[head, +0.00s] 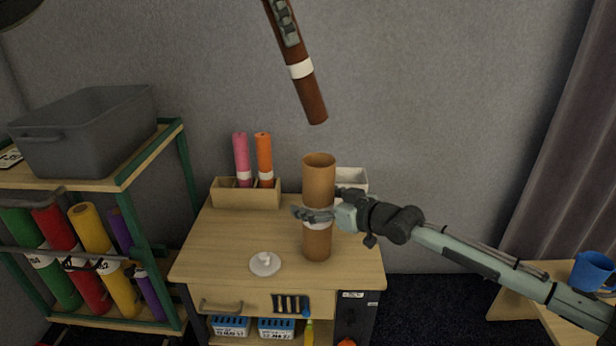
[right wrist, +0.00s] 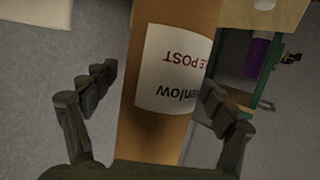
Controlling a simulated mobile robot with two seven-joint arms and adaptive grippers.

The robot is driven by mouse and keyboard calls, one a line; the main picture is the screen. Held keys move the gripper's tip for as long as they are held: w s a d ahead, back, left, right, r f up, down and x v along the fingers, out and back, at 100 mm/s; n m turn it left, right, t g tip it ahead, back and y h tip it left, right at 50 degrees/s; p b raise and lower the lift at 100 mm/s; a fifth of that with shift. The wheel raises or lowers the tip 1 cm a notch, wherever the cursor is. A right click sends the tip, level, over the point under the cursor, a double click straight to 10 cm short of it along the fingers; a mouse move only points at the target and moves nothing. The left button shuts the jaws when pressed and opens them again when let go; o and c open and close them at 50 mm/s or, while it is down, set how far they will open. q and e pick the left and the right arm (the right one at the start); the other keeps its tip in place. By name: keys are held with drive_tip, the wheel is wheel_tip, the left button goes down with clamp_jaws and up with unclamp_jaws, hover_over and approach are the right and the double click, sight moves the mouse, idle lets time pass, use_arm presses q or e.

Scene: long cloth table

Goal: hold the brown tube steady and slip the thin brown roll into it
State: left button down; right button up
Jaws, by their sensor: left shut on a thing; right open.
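The brown tube (head: 319,180) stands upright on the small wooden cabinet, its open end up and a white label around its middle. It also fills the middle of the right wrist view (right wrist: 152,137). My right gripper (head: 314,214) is open, with its fingers on either side of the tube at label height; gaps show beside the tube in the right wrist view (right wrist: 160,86). The thin brown roll (head: 312,103), with a white band, hangs above the tube, slightly tilted, its lower end apart from the tube's mouth. My left gripper (head: 287,28) is shut on the roll's upper part.
On the cabinet top (head: 220,240) stand a wooden box (head: 246,196) with pink and orange rolls, a white box (head: 352,179) behind the tube, and a small white dish (head: 265,264). A shelf with a grey bin (head: 85,135) is left. A blue mug (head: 592,271) is far right.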

drive_tip(key=shift+x, duration=1.4)
drive_tip(key=c, duration=1.5)
